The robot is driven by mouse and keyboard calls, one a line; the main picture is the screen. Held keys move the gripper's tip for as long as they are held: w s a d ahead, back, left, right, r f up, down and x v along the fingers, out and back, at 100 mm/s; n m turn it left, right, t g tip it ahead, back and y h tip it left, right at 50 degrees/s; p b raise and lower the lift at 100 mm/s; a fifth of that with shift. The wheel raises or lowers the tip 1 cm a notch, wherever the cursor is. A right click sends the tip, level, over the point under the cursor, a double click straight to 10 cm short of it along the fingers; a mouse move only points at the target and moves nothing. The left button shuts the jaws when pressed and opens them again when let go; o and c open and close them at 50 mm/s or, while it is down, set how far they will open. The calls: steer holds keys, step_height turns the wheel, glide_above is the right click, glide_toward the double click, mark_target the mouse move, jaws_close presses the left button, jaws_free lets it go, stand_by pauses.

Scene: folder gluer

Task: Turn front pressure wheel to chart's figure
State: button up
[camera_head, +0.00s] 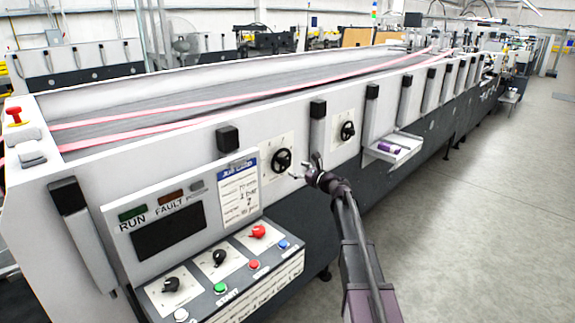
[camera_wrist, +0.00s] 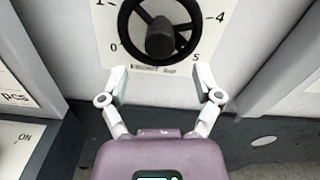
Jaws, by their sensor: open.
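A black handwheel (camera_head: 281,160) sits on a white dial plate on the machine's side, just right of the job card. The wrist view shows this wheel (camera_wrist: 160,35) close up, with 0, 1, 4 and 5 readable around it; its top is cut off and its setting is unclear. The label below it is blurred. A second black wheel (camera_head: 347,131) sits farther right. The job card (camera_head: 238,190) carries handwritten lines, one seeming to read "2 bar". My gripper (camera_wrist: 162,82) is open and empty, its fingers apart below the wheel, not around it.
A control panel with a red knob (camera_head: 258,231), a green button (camera_head: 220,288) and black switches juts out at lower left. A small tray (camera_head: 393,148) holding a purple item sticks out on the right. Grey floor (camera_head: 480,220) is clear to the right.

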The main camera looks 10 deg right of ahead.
mark_target(289, 165)
steer(key=shift+x, duration=3.1)
jaws_close()
